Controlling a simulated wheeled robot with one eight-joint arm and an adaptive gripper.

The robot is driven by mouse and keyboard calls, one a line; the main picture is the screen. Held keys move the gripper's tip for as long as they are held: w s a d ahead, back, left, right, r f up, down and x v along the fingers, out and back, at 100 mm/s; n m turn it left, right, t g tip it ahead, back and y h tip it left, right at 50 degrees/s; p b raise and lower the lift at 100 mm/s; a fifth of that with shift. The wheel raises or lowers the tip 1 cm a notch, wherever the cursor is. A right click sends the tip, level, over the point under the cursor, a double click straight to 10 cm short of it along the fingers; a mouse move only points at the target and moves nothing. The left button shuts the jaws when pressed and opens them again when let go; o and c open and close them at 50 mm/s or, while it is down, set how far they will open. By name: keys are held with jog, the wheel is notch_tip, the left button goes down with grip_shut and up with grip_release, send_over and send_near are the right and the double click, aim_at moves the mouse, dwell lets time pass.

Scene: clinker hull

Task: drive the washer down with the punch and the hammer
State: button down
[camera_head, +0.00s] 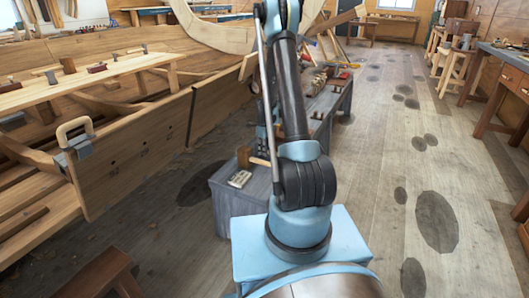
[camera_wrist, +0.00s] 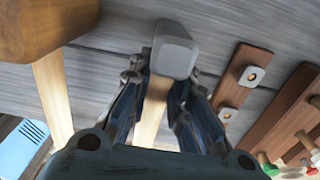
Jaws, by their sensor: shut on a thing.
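In the wrist view, a hammer with a grey metal head (camera_wrist: 174,50) and a pale wooden handle lies between the fingers of my gripper (camera_wrist: 160,88). The gripper is shut on its handle, with the head just beyond the fingertips. I cannot tell whether either is the washer. I cannot pick out the punch.
A wooden mallet (camera_wrist: 60,95) lies close left of my gripper; it also shows in the head view (camera_head: 244,157) on the grey bench (camera_head: 240,203). A wooden rack (camera_wrist: 290,115) with coloured-ended tools is at right. The planked hull (camera_head: 140,130) stands left; open floor lies right.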

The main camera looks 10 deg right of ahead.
jog(key=shift+r, duration=0.6)
dwell(0.4)
jog(key=shift+r, duration=4)
jog(key=c, duration=2)
grip_release()
jog(key=shift+w, duration=0.1)
grip_shut()
